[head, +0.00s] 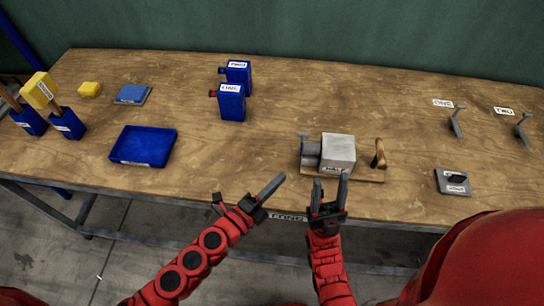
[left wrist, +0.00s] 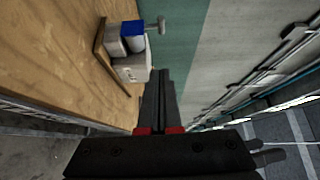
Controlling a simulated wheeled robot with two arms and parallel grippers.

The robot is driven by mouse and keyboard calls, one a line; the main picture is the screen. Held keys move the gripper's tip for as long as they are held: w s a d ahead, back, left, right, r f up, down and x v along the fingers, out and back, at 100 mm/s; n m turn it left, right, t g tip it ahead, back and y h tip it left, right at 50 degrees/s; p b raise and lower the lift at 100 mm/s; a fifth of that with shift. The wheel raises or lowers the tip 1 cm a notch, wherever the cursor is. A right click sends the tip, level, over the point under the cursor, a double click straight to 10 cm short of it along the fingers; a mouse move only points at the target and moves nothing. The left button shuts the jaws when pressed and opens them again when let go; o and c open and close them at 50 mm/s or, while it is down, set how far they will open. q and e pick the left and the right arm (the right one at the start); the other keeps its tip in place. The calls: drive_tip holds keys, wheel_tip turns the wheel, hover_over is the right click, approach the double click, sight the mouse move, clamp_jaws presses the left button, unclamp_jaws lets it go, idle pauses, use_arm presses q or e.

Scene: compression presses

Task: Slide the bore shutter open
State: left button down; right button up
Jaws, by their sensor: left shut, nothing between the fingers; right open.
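A grey metal block (head: 338,152) sits on a wooden base board (head: 370,175) near the table's front edge. A darker grey piece (head: 310,150) stands at its left side; I cannot tell clearly which part is the shutter. A wooden handle (head: 379,153) stands at the right end. In the left wrist view a grey block (left wrist: 132,67) with a blue part shows beyond the fingertips. My left gripper (head: 276,186) is shut and empty, left of and in front of the block, apart from it. My right gripper (head: 330,192) is open and empty, just in front of the block.
Blue boxes (head: 231,103) stand at the back middle. A blue tray (head: 120,157) lies left, with yellow-headed tools (head: 40,90) in blue holders beyond. Grey levers (head: 457,122) and a small grey plate (head: 440,184) are at the right. The table (head: 230,165) is bare between tray and block.

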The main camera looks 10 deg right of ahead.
use_arm(q)
drive_tip(key=shift+w, duration=0.1)
idle(0.3)
drive_tip(key=p, duration=0.3)
approach(302, 142)
drive_tip(key=w+d+r, duration=0.2)
drive_tip(key=w+d, duration=0.1)
drive_tip(key=d, duration=0.3)
drive_tip(key=shift+w+a+r, duration=0.1)
drive_tip(key=shift+w+r, duration=0.05)
drive_tip(key=shift+w, duration=0.1)
drive_tip(key=shift+w, duration=0.1)
